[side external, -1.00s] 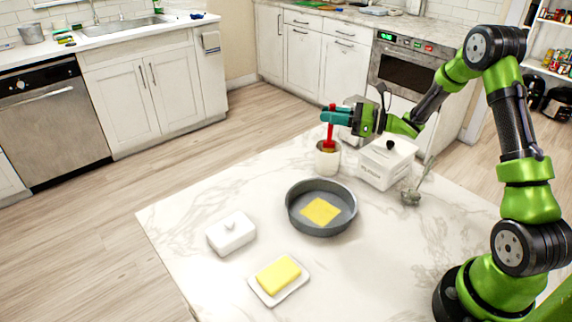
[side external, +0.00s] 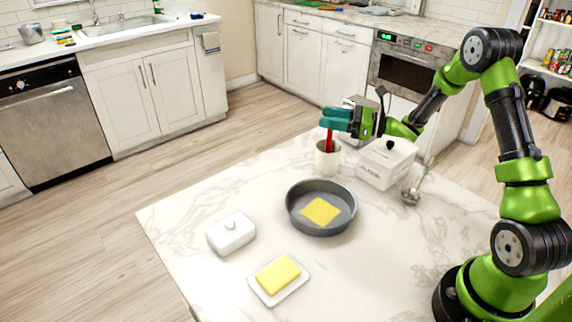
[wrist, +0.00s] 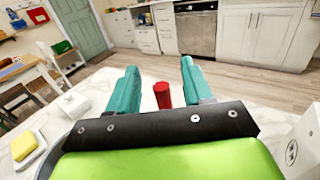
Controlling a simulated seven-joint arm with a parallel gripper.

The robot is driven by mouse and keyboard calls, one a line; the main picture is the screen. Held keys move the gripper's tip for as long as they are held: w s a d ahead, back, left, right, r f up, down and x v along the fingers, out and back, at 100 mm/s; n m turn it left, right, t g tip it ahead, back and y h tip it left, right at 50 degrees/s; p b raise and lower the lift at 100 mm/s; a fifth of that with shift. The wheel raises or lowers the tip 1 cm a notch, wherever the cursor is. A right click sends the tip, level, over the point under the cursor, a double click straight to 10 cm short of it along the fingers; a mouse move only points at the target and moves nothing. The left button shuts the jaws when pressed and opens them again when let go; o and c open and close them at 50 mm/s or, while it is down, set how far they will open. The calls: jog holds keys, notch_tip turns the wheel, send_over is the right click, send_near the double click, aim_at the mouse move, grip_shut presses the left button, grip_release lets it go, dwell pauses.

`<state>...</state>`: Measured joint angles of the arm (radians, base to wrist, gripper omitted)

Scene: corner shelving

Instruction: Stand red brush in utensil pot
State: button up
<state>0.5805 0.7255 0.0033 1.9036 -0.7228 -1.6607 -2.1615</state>
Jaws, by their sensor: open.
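The red brush (side external: 330,139) stands roughly upright in the white utensil pot (side external: 328,160) in the side view, its lower end hidden inside the pot. In the wrist view the red brush handle (wrist: 162,95) shows between and beyond my two teal fingers. My gripper (side external: 336,118) is at the level of the top of the brush, above the pot. In the wrist view my gripper (wrist: 160,85) is open, with clear gaps between the fingers and the handle.
A white flour box (side external: 385,165) stands close to the right of the pot. A grey pan (side external: 321,225) with a yellow square, a lidded white dish (side external: 231,234) and a butter dish (side external: 279,290) lie nearer. A metal utensil (side external: 411,195) is at the right.

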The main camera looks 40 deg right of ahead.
jog(key=v, duration=1.6)
jog(key=shift+s+d, duration=0.3)
